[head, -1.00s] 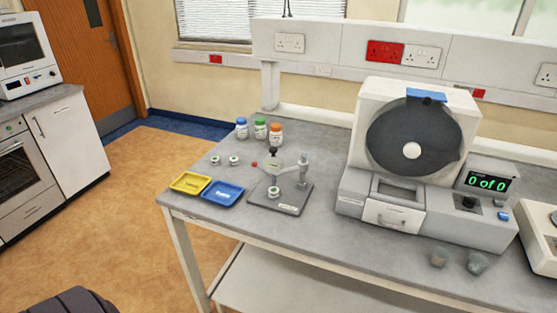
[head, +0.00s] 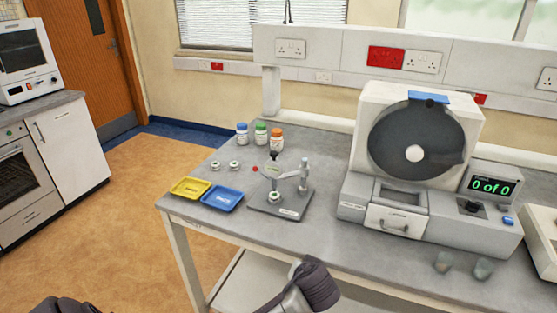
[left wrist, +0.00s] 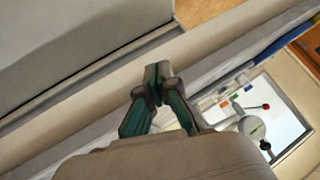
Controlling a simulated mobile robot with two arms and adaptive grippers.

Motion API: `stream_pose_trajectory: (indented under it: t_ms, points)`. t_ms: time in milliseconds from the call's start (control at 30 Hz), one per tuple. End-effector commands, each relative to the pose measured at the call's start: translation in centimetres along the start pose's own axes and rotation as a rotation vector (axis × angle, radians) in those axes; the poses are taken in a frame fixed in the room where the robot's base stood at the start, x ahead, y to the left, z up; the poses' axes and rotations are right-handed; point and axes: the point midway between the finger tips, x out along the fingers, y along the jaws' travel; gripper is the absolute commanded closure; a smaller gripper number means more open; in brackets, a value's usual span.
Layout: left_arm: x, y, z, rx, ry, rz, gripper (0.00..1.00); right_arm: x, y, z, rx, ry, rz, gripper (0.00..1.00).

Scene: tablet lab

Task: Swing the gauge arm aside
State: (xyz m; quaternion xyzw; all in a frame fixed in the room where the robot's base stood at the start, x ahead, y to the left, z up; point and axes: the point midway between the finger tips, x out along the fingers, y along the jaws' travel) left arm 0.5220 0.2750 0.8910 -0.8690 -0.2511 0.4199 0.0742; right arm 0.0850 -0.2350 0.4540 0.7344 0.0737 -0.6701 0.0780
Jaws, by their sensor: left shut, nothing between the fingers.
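The gauge stand (head: 292,211) is a dark grey plate on the bench with an upright post at its right. The gauge arm (head: 290,175) reaches left from the post and carries a round dial (head: 271,170) with a red-tipped lever (head: 254,169). The dial hangs over a small round white piece with a green centre (head: 275,196) on the plate. In the left wrist view the dial (left wrist: 253,127) shows at the right, apart from my fingers. My left gripper (left wrist: 154,88) is shut and empty. My right gripper is not in view.
A yellow tray (head: 190,187) and blue tray (head: 222,199) stand left of the gauge. Two small round pieces and several capped bottles (head: 261,134) stand behind. A large machine with a dark disc (head: 386,140) is at the right. Two cups (head: 482,268) stand near the front edge.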

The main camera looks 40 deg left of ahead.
Motion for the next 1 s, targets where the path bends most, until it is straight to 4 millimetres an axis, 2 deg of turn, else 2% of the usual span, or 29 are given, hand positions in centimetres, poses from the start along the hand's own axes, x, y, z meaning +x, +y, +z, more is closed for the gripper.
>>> stream_pose_trajectory:
  t_ms: [33,67,267,400,533,600,700,1000]
  points:
    - [-1.4,-0.7,-1.6,-0.041,0.027,-0.015,1.0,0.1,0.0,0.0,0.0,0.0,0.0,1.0]
    - [-2.2,-1.2,-2.2,-0.066,0.037,-0.025,1.0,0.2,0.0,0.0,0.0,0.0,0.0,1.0]
    - [-3.6,-3.8,-9.5,-0.225,0.177,-0.156,1.0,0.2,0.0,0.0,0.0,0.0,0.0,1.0]
    - [-5.8,-6.3,-14.9,-0.373,0.303,-0.249,1.0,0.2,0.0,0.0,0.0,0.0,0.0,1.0]
    - [-8.0,-8.6,-18.9,-0.504,0.412,-0.32,1.0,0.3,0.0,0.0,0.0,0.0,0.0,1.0]
    - [-8.8,-9.4,-20.2,-0.552,0.451,-0.344,1.0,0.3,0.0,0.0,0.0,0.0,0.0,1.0]
    - [-9.5,-10.0,-21.1,-0.59,0.482,-0.362,1.0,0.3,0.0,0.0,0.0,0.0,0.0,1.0]
    - [-9.7,-10.1,-21.3,-0.6,0.489,-0.365,1.0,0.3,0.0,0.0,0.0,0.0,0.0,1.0]
